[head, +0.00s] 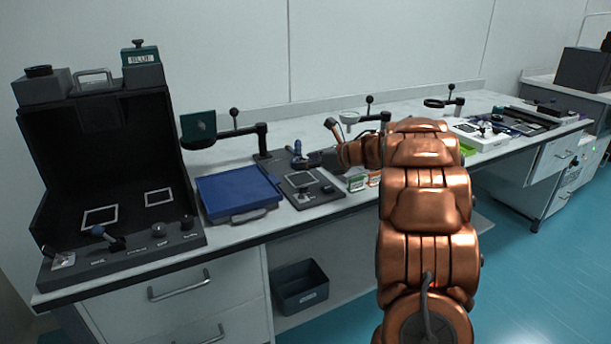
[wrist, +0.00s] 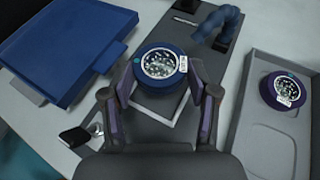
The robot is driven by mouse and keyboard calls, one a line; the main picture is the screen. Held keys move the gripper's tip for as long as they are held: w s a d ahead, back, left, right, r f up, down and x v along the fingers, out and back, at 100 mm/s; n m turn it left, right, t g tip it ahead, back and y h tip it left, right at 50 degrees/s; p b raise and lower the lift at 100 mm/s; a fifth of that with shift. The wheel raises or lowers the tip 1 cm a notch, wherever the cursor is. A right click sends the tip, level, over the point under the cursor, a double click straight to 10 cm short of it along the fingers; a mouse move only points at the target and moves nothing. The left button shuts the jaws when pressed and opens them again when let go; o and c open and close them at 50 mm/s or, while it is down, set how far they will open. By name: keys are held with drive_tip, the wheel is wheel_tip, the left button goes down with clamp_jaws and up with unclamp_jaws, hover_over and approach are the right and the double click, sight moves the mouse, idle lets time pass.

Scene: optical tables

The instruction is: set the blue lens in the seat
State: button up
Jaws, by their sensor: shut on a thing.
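My gripper (wrist: 163,82) is shut on a round lens with a dark blue rim (wrist: 163,50), a speckled face and a small white label. The lens is between the two fingertips, over a dark plate with a pale square frame (wrist: 178,124), which it partly covers. I cannot tell whether the lens touches the plate. In the head view the dark plate's pale square (head: 300,179) shows on the bench, with my gripper (head: 318,160) just behind it; the held lens is not clear there. A second lens with a purple rim (wrist: 285,91) lies in a grey tray at the right.
A blue case (wrist: 65,42) lies left of the plate; it also shows in the head view (head: 238,190). A blue bent lever (wrist: 222,24) stands behind the lens. A black stand with an arm (head: 262,138) is behind the plate. The bench's front edge is close.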

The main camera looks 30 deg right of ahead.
sight(308, 181)
drive_tip(key=shift+f, duration=2)
drive_tip(key=shift+f+b, duration=0.2)
drive_tip(key=shift+b, duration=0.2)
drive_tip(key=o, duration=1.2)
drive_tip(key=shift+r, duration=0.1)
drive_tip(key=shift+r+p, duration=0.15)
drive_tip(key=shift+p, duration=0.15)
drive_tip(key=v, duration=1.2)
